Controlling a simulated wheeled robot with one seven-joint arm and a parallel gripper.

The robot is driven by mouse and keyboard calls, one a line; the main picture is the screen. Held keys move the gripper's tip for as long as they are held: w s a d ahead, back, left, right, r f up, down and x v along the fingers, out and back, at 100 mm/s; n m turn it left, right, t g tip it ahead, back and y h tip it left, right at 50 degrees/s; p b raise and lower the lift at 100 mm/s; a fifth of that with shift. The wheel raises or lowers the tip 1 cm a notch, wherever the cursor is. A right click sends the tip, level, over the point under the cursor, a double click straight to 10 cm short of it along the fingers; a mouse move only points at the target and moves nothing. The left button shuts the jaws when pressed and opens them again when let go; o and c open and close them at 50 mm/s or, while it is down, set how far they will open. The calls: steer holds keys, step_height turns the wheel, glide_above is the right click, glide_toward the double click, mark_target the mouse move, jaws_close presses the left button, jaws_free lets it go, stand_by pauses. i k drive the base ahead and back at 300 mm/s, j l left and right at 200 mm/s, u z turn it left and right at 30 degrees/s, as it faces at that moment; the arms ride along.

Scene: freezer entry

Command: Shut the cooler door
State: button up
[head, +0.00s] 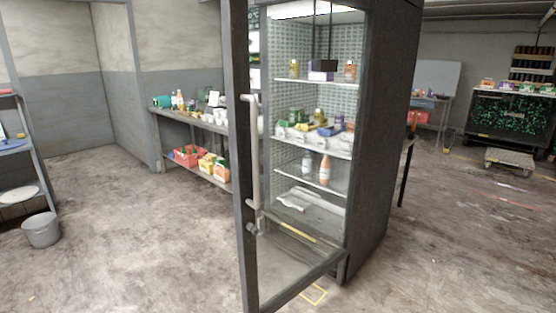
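The cooler (385,130) is a tall dark cabinet with a lit, shelved interior, standing in the middle of the head view. Its glass door stands open, with the dark frame's free edge (237,160) toward me on the left. The bottom rail (300,282) runs back to the cabinet's lower front corner. A long pale vertical handle (254,150) is on the free-edge side. Bottles and packets on the shelves show through the glass. My gripper is not in view, and nothing is seen touching the door.
A bucket (41,230) stands on the floor at left, beside a shelf rack (30,160). A table with goods (160,112) is behind the door at left. A low cart (510,161) and a dark display crate stand at far right. The floor left of the door is clear.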

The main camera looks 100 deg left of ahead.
mark_target(242, 107)
steer(key=u, duration=2.5)
